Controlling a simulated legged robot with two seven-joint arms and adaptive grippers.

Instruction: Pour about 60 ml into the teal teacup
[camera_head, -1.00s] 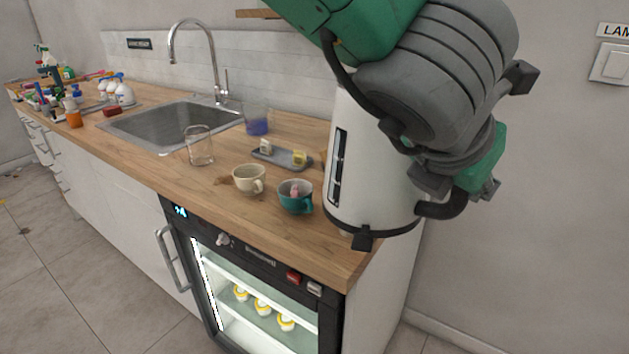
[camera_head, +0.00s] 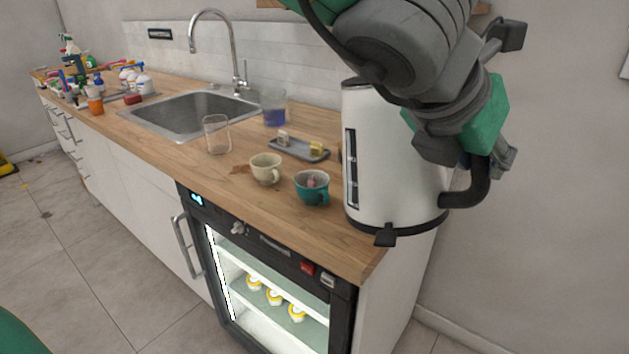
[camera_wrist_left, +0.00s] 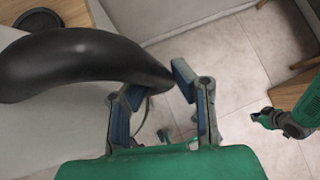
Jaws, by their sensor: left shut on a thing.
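The teal teacup (camera_head: 312,188) stands upright on the wooden counter near its front edge, with a small pink thing inside. A white kettle (camera_head: 385,170) with a black bottom rim and a dark gauge strip is close to the right of the teacup, nearly upright. Whether it touches the counter is unclear. My left gripper (camera_head: 483,160) is shut on the kettle's black handle, which also shows between the fingers in the left wrist view (camera_wrist_left: 85,62). My arm hides the kettle's upper right. A green and grey part, seemingly my right gripper (camera_wrist_left: 265,118), shows far right; its jaws are unclear.
A cream cup (camera_head: 265,169) stands left of the teacup. Behind are a grey tray (camera_head: 290,150) with small items and a container of blue liquid (camera_head: 274,110). An empty glass (camera_head: 216,134) stands near the sink (camera_head: 190,118). A lit glass-door fridge (camera_head: 265,285) is below.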

